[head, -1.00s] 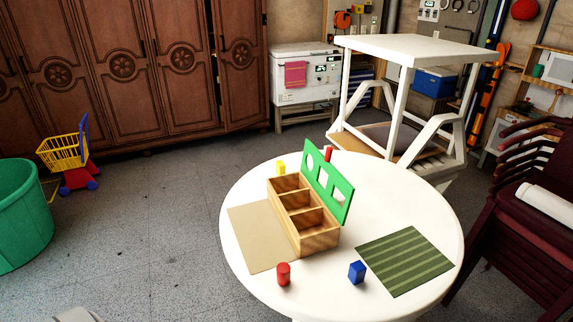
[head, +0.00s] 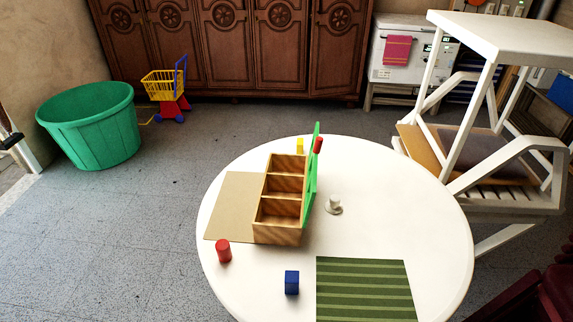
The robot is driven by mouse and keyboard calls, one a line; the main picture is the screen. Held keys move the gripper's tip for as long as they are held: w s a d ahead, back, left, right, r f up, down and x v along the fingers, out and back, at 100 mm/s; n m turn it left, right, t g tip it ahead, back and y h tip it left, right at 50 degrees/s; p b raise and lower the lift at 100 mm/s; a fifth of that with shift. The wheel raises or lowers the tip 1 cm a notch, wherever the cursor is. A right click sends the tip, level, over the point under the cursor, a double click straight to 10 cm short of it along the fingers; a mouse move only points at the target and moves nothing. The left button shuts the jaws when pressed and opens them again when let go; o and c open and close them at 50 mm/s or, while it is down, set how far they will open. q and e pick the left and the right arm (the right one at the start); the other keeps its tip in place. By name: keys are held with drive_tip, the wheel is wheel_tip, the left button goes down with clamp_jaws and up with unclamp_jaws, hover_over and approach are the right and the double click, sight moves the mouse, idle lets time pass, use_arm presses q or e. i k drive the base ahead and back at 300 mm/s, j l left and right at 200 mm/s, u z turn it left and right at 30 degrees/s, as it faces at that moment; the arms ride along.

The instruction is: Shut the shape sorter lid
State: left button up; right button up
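The shape sorter is a wooden box (head: 278,234) with three open compartments, standing on the round white table (head: 400,215) in the head view. Its green lid (head: 312,172) stands upright along the box's right side, seen almost edge-on, so the compartments are uncovered. A red cylinder (head: 223,251) and a blue block (head: 292,283) stand on the table in front of the box. A yellow block (head: 300,146) and another red piece (head: 318,145) stand behind it, the red one partly hidden by the lid. Neither gripper shows in this view.
A beige mat (head: 231,205) lies left of the box and a green striped mat (head: 365,290) lies front right. A small white knobbed object (head: 333,205) stands right of the lid. A white wooden frame (head: 480,120) stands behind right.

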sight(316, 146)
drive_tip(key=k+l+u, duration=0.15)
drive_tip(key=l, duration=0.3)
drive_tip(key=k+l+u, duration=0.15)
drive_tip(key=k+l, duration=0.2)
drive_tip(key=k+l+u, duration=0.15)
drive_tip(key=k+l, duration=0.15)
drive_tip(key=l, duration=0.15)
drive_tip(key=i+l+u, duration=0.1)
drive_tip(key=i+l, duration=0.15)
drive_tip(key=i, duration=0.2)
